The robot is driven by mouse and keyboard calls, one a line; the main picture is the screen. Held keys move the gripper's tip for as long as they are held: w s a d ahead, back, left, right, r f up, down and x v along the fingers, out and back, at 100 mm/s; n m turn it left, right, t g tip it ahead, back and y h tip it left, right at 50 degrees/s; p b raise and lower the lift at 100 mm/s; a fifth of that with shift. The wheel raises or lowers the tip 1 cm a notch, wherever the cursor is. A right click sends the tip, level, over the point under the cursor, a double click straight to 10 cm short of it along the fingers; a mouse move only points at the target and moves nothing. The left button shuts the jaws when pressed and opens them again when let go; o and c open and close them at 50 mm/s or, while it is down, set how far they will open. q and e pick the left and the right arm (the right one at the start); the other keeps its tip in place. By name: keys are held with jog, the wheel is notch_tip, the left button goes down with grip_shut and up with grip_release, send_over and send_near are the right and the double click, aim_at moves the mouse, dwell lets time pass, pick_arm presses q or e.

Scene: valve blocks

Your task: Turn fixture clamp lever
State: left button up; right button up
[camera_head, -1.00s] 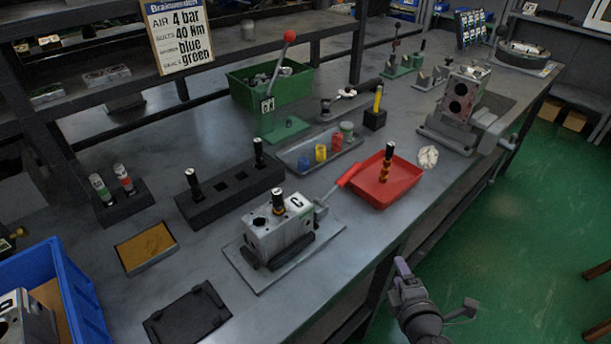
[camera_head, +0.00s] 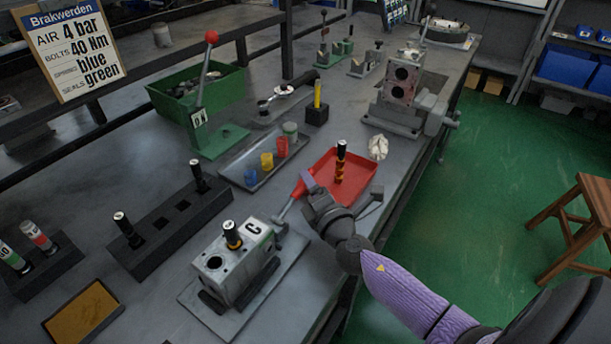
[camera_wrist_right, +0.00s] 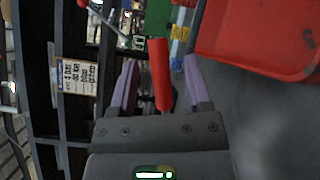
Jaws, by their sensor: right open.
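The clamp lever has a red handle (camera_head: 299,188) on a grey arm. It sits at the right end of the fixture (camera_head: 258,292), which holds a grey valve block marked C (camera_head: 228,265). My right gripper (camera_head: 308,181) is at the red handle in the head view. In the right wrist view the red handle (camera_wrist_right: 159,78) stands between the two purple fingers of my open gripper (camera_wrist_right: 160,62), with gaps on both sides. The handle's lower end is hidden by the gripper body. My left gripper is not in view.
A red tray (camera_head: 361,190) with a dark and orange part lies just beyond my right gripper. A black rack (camera_head: 165,232) stands left of the block. A green lever press (camera_head: 215,140) and a cup tray (camera_head: 250,178) stand behind. The bench's front edge runs beneath my arm.

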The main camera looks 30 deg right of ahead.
jog(key=shift+w+d, duration=0.2)
jog(key=shift+w, duration=1)
grip_shut()
dwell(0.5)
